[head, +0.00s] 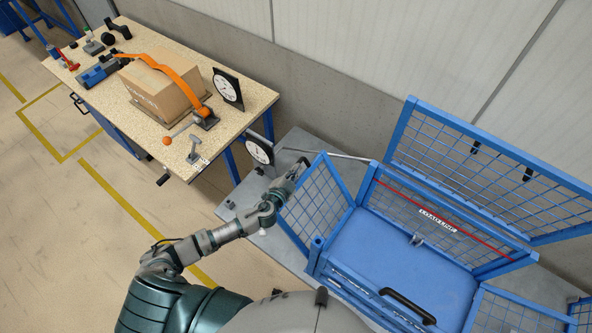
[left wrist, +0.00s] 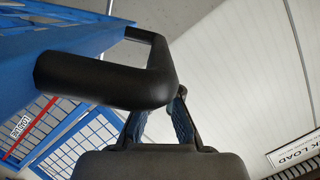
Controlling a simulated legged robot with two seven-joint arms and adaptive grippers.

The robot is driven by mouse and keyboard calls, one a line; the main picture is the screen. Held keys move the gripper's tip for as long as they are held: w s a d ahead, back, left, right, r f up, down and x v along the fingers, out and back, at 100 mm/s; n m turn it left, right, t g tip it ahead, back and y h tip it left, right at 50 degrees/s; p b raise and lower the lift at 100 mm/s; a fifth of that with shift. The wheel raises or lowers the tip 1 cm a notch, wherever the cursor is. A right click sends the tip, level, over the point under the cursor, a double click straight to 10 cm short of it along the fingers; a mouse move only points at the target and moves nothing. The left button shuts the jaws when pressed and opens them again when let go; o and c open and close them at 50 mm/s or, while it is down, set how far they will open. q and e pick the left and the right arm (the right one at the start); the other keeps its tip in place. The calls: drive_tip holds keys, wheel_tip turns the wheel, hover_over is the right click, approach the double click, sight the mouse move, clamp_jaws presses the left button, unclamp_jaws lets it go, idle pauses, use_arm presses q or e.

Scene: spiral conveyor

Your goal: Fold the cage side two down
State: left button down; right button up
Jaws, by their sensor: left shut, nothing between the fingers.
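A blue cage has a mesh side panel (head: 318,205) standing upright at its left; I cannot tell which panel is side two. My left gripper (head: 300,165) is at the upper outer edge of this panel, shut with nothing held. In the left wrist view, a black bent handle (left wrist: 105,80) juts from a blue panel (left wrist: 60,35), close in front of the camera. The closed fingers (left wrist: 180,95) of my left gripper are beside the bend of the handle; whether they touch it is unclear. The cage has a flat blue floor (head: 400,255). My right gripper is not in view.
A tall mesh panel (head: 490,170) and a panel with a red bar (head: 450,222) stand at the back, near the wall. A black handle (head: 407,305) is at the front. A workbench (head: 165,120) with a strapped box stands at the left. Grey platform surrounds the cage.

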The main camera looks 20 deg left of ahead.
use_arm(q)
drive_tip(key=w+a+f+n+b, duration=0.3)
drive_tip(key=a+f+b, duration=0.6)
drive_tip(key=a+f, duration=0.3)
drive_tip(key=shift+w+g+h+b, duration=0.3)
drive_tip(key=shift+w+h+b, duration=0.1)
drive_tip(key=shift+w, duration=0.25)
